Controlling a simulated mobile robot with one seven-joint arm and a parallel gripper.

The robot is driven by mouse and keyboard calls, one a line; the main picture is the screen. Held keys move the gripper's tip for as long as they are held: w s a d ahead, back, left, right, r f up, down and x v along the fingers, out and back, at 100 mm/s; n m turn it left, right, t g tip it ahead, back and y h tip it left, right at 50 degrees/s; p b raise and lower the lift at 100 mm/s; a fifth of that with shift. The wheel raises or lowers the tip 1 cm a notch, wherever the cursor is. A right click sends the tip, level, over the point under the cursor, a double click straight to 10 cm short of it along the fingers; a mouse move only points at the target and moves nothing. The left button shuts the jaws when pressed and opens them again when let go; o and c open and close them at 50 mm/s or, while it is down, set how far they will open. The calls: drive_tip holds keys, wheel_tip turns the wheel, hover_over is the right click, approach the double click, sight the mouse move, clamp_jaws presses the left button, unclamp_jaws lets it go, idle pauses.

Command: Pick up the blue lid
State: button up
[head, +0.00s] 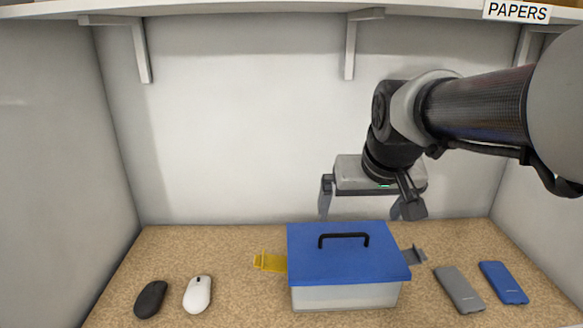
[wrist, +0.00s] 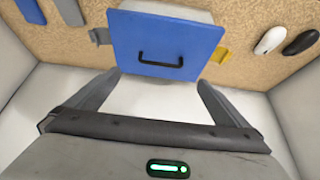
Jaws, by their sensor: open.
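The blue lid (head: 348,258) is a flat square with a black arched handle (head: 344,238) and covers a pale box (head: 345,297). In the wrist view the lid (wrist: 165,32) is ahead of the fingers at the top, with its handle (wrist: 161,60) nearest to them. My gripper (head: 365,212) is open and empty. It hangs above and behind the lid, apart from it, near the back wall. In the wrist view the fingers of my gripper (wrist: 155,90) are spread wide, with nothing between them.
A yellow clip (head: 270,262) sticks out left of the box and a grey one (head: 415,255) right. A black mouse (head: 150,299) and white mouse (head: 198,294) lie left; a grey phone (head: 459,289) and blue phone (head: 503,282) lie right. A shelf (head: 250,8) spans above.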

approach(345, 236)
drive_tip(key=x, duration=0.3)
drive_tip(key=shift+s+d+f+b, duration=0.15)
drive_tip(key=shift+f+b, duration=0.2)
drive_tip(key=shift+b, duration=0.05)
drive_tip(key=shift+w+x, duration=0.25)
drive_tip(key=shift+x, duration=2.65)
drive_tip(key=shift+r, duration=0.15)
drive_tip(key=shift+c, duration=0.4)
drive_tip(key=c, duration=0.7)
